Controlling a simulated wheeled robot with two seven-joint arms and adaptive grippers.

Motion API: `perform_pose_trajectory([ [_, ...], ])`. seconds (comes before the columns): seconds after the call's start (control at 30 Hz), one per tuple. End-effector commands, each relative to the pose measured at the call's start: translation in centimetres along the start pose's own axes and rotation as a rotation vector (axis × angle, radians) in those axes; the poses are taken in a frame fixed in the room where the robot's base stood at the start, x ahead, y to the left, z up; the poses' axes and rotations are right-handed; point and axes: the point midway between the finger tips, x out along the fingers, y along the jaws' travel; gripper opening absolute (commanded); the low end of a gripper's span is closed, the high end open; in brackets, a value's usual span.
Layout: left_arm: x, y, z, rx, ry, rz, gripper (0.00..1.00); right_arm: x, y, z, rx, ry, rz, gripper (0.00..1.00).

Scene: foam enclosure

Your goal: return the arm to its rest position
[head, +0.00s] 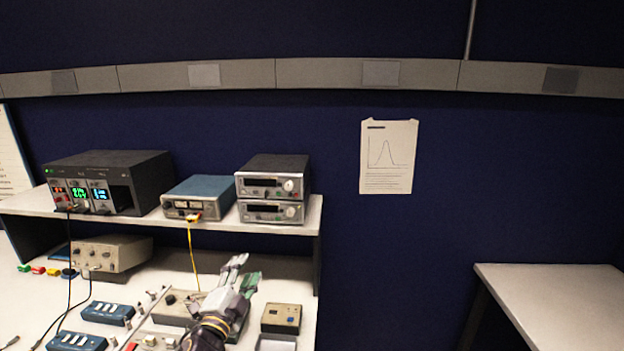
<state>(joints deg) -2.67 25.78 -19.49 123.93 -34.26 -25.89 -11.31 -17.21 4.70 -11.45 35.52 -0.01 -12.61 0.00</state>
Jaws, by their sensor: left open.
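My left gripper (242,275) shows at the lower middle of the head view, above the lower bench surface. Its fingers point up and away, spread apart, with nothing visible between them. Its wrist hides part of a grey instrument box (172,308) on the bench. A small beige box (281,318) sits just right of it. My right gripper is out of view.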

Motion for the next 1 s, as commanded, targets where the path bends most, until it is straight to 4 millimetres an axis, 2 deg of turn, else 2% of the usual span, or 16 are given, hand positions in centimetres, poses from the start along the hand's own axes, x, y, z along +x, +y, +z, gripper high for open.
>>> perform_pose_trajectory([
  [0.27, -4.3, 4.3, 5.1, -0.263, -0.284, 0.134, 0.47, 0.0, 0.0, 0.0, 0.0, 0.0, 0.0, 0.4],
  [0.5, -9.5, 8.6, 8.3, -0.467, -0.528, 0.27, 0.47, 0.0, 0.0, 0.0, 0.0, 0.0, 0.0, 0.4],
  [0.77, -16.8, 13.3, 10.2, -0.663, -0.79, 0.437, 0.47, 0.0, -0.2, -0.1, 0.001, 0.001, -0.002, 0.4],
  [0.9, -21.0, 15.4, 10.3, -0.754, -0.924, 0.529, 0.47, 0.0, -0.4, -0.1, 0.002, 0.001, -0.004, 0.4],
  [1.0, -23.2, 16.3, 10.2, -0.796, -0.991, 0.579, 0.47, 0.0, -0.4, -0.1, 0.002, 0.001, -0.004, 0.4],
])
